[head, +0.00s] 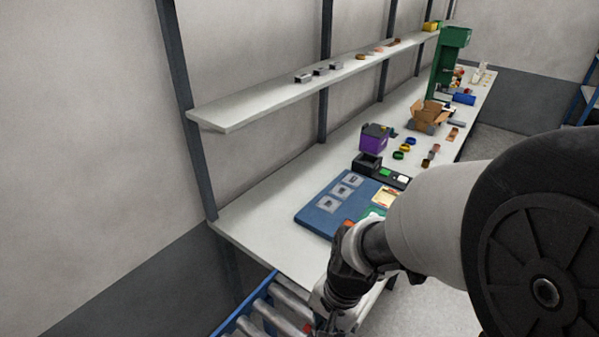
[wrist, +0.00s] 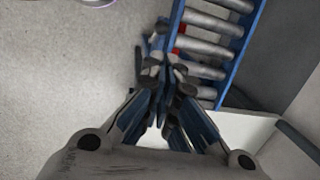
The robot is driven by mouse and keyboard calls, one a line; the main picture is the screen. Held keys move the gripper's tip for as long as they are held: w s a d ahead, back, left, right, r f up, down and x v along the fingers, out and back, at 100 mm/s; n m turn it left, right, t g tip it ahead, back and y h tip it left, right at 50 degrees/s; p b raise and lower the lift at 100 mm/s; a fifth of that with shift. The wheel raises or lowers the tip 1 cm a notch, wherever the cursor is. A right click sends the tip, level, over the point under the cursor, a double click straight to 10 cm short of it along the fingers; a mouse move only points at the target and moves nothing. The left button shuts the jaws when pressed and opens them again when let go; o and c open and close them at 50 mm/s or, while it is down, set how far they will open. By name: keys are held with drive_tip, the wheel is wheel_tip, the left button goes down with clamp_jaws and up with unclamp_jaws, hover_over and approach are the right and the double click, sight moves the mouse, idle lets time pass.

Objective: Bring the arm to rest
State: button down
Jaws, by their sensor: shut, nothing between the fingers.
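My gripper (wrist: 165,72) shows in the wrist view with its fingers together and nothing between them. It points down past the end of the workbench, with the roller conveyor and the floor below. In the head view my arm comes in from the right and hides part of the bench's near end. The fingertips cannot be made out clearly in the head view.
The white workbench (head: 262,238) holds a blue mat (head: 312,217), a purple box (head: 374,141) and an open carton (head: 428,117). A shelf (head: 240,105) with small parts runs above it. The roller conveyor (wrist: 207,47) stands at the bench's near end. Open floor (wrist: 65,75) lies left in the wrist view.

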drive_tip(key=s+d+r+n+t+h+b, duration=0.1)
drive_tip(key=s+d+r+n+t, duration=0.1)
drive_tip(key=r, duration=0.4)
drive_tip(key=s+d+r+n+t+h+b, duration=0.1)
drive_tip(key=s+d+r+n+t+b, duration=0.1)
drive_tip(key=s+d+r+n, duration=0.3)
wheel_tip(320, 180, up, 2)
drive_tip(key=s+d, duration=0.2)
drive_tip(key=shift+d+t, duration=0.3)
drive_tip(key=shift+a, duration=0.15)
